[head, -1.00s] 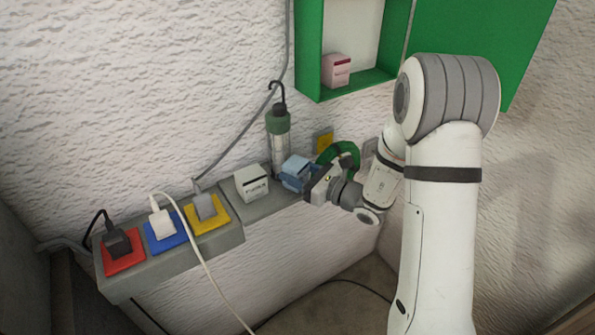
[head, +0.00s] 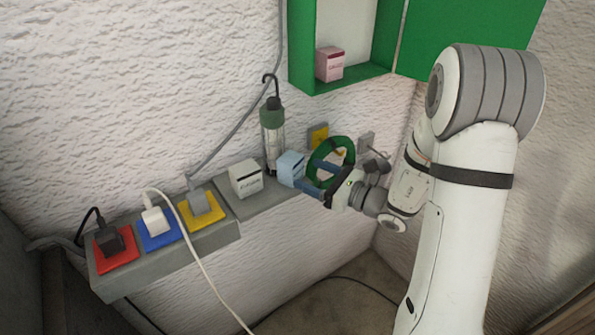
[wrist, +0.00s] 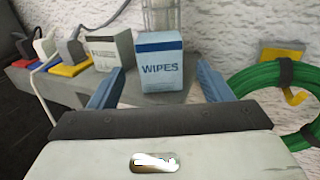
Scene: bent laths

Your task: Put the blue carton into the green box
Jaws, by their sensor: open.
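The blue carton (head: 290,168) stands upright on the grey ledge, just right of a white carton. In the wrist view the blue carton (wrist: 161,62) reads "WIPES" and stands ahead of my gripper (wrist: 160,88), roughly midway between its two blue fingers. My gripper (head: 306,187) is open and empty, with its fingertips close to the carton at its right side. The green box (head: 350,82) is on the wall above, open at the front, with its green door swung out to the right. A pink carton (head: 329,65) stands inside it.
A white carton (head: 246,179) and a lamp (head: 272,135) with a hook stand near the blue carton. A coiled green hose (head: 331,160) hangs right beside my gripper. Plugs on red, blue and yellow plates (head: 198,208) fill the ledge's left part; a white cable hangs over its front.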

